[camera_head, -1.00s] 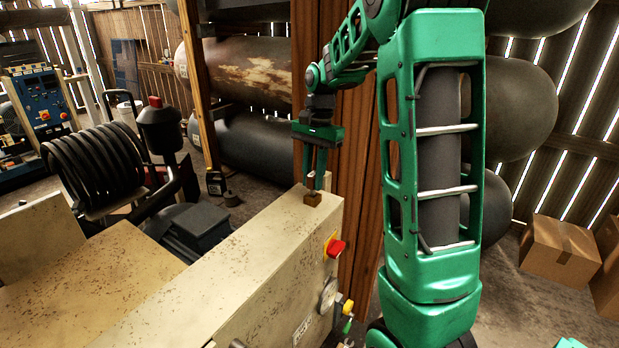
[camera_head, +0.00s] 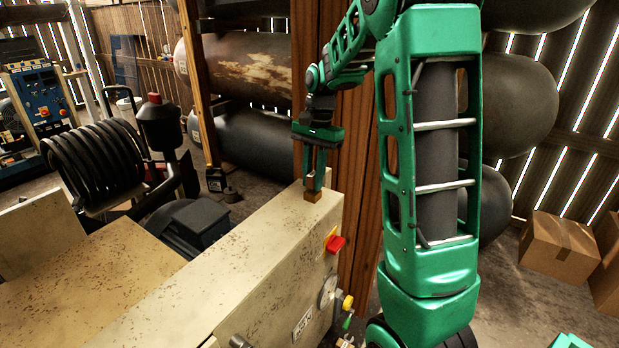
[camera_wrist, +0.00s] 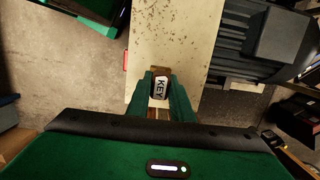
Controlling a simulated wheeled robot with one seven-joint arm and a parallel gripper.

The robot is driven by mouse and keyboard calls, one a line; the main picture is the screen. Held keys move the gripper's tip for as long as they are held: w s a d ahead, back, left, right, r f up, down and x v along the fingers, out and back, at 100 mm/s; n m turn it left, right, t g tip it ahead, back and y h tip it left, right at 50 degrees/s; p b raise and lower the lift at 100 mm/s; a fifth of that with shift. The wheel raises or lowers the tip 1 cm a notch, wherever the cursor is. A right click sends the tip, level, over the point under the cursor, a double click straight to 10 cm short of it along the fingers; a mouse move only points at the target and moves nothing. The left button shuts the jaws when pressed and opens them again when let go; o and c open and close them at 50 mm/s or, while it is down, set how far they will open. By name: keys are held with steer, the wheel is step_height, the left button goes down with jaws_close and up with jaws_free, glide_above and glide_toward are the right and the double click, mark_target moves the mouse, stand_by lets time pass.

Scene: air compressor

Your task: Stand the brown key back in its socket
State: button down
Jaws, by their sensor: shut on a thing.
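My gripper (camera_head: 314,189) points down at the far end of the cream housing's top (camera_head: 262,236). It is shut on the key (camera_wrist: 160,88), which shows a white label reading KEY between my fingers in the wrist view. In the head view a small brown block (camera_head: 312,197) sits right at my fingertips, on or just above the housing top. I cannot tell whether this block is the key's lower part or its socket. The fingers hide most of the key, so its tilt and its seating are unclear.
A red switch (camera_head: 335,244) and a yellow knob (camera_head: 347,302) stick out of the housing's side. A wooden post (camera_head: 352,190) stands close behind my gripper. A black motor (camera_head: 195,222) and a coiled hose (camera_head: 95,170) are to the left.

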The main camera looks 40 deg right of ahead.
steer(key=shift+f, duration=0.25)
steer(key=c, duration=1.5)
jaws_free()
steer(key=shift+r, duration=0.1)
steer(key=r, duration=0.3)
steer(key=d+r, duration=0.1)
steer(key=r, duration=0.6)
steer(key=shift+w+d+r, duration=0.2)
steer(key=shift+w+d, duration=0.05)
steer(key=shift+w, duration=0.15)
steer(key=s+a+f+n, duration=0.1)
steer(key=s+f+n, duration=0.1)
steer(key=s, duration=0.8)
steer(key=s+a+f+n+h, duration=0.1)
steer(key=s+f, duration=0.3)
steer(key=s, duration=0.6)
steer(key=s+a+f+n, duration=0.1)
steer(key=s+f+n, duration=0.3)
steer(key=s, duration=0.6)
steer(key=shift+a+t, duration=0.2)
steer(key=shift+t, duration=0.1)
